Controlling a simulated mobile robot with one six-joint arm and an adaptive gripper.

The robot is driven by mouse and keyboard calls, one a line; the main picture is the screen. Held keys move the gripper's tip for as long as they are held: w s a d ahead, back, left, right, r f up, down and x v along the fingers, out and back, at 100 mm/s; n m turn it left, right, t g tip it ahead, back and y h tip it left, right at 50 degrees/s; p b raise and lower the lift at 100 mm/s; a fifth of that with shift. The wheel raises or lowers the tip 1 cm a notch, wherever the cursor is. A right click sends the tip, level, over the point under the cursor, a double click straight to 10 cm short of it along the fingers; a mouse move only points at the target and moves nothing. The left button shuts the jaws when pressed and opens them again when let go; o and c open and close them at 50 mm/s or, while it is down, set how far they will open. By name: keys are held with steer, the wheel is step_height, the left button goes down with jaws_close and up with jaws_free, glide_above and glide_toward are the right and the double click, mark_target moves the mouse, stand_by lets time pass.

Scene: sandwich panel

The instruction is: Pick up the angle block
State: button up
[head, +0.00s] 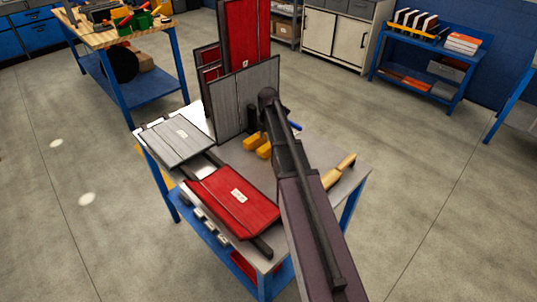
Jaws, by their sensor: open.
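My arm reaches in from the lower right over the table.
A red panel (222,209) and a grey panel (181,142) lie on the table's left side. Tall grey (243,92) and red (247,28) panels stand at the back. A wooden-handled tool (340,170) lies at the right. Floor around the table is clear.

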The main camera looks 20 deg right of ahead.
mark_target(269, 145)
steer(key=shift+f+b, duration=0.3)
steer(key=shift+f, duration=0.2)
step_height(269, 145, down, 5)
steer(key=b, duration=0.5)
steer(key=shift+d, duration=0.15)
steer(key=shift+f, duration=0.2)
stand_by(1.2)
jaws_close()
stand_by(0.4)
